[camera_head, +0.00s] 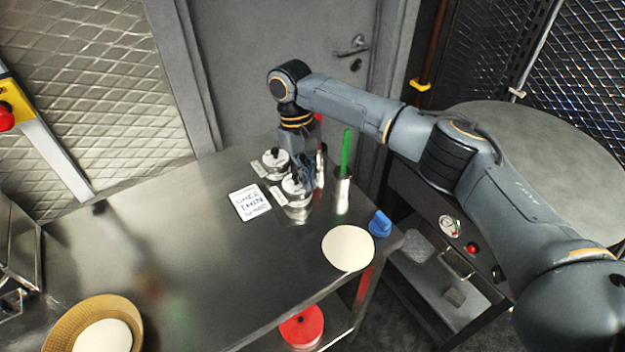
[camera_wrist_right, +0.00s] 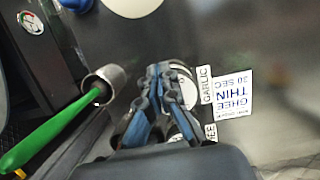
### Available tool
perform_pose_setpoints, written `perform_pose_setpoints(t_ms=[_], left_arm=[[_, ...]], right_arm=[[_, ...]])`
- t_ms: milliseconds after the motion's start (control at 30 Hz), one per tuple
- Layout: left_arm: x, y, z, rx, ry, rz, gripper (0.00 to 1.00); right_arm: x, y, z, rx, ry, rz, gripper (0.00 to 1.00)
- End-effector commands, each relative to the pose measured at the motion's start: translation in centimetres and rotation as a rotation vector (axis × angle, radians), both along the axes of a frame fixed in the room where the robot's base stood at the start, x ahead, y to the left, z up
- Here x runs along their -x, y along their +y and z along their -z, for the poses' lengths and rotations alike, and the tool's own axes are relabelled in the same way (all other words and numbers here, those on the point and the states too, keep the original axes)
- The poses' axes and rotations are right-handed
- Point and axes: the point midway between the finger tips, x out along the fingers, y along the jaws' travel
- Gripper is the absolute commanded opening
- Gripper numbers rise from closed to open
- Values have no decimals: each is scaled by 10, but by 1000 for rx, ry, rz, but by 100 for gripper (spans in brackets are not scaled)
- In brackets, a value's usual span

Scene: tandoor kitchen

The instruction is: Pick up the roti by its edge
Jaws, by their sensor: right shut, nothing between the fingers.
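A pale round roti (camera_head: 348,248) lies flat near the right end of the steel table; part of a pale disc, apparently the same one, shows at the top of the wrist view (camera_wrist_right: 132,5). Another pale disc (camera_head: 103,336) lies in a woven basket (camera_head: 60,332) at the lower left. My right gripper (camera_head: 308,182) is beyond the roti, beside the small lidded pots. In the wrist view its fingers (camera_wrist_right: 162,72) are shut and empty, partly hiding a pot. They are apart from the roti. My left gripper is not in view.
Two lidded pots, a rear one (camera_head: 274,160) and a nearer one (camera_head: 296,198), stand by a printed card (camera_head: 250,202). A steel cup (camera_head: 341,190) holds a green-handled tool (camera_head: 346,152). A blue object (camera_head: 380,223) is close to the roti. The table's left-middle is clear.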

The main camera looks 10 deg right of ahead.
Motion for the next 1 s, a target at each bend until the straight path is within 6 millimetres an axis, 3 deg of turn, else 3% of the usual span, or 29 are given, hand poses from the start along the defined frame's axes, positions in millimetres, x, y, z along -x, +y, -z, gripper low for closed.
perform_pose_setpoints(t_ms=[367, 700, 1000], left_arm=[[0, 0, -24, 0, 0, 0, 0], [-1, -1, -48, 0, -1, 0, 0], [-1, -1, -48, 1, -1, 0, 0]], right_arm=[[20, -8, 76, 3, 4, -1, 0], [52, -21, 76, 0, 1, -1, 0], [56, -22, 77, 0, 1, -1, 0]])
